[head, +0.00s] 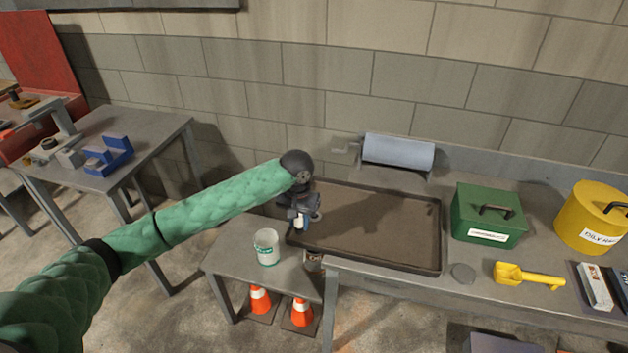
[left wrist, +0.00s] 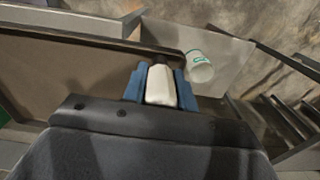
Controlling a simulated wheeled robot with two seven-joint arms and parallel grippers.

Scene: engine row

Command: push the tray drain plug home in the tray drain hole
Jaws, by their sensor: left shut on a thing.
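The tray (head: 380,230) is a shallow, dark-rimmed brown tray on the grey bench; it also fills the left of the left wrist view (left wrist: 75,70). My left gripper (head: 301,222) is at the tray's left end. In the left wrist view its blue fingers (left wrist: 161,88) are shut on a white, blocky thing that I take to be the tray drain plug (left wrist: 161,85). The far end of the plug is hard to see, so I cannot tell whether it touches the tray. I cannot make out the drain hole. My right gripper is not in view.
A white can (head: 266,247) stands on the low side table (head: 235,262) left of the tray. A blue roll (head: 398,152) lies behind the tray. A green box (head: 489,214), yellow scoop (head: 528,276) and yellow tub (head: 590,218) stand to the right.

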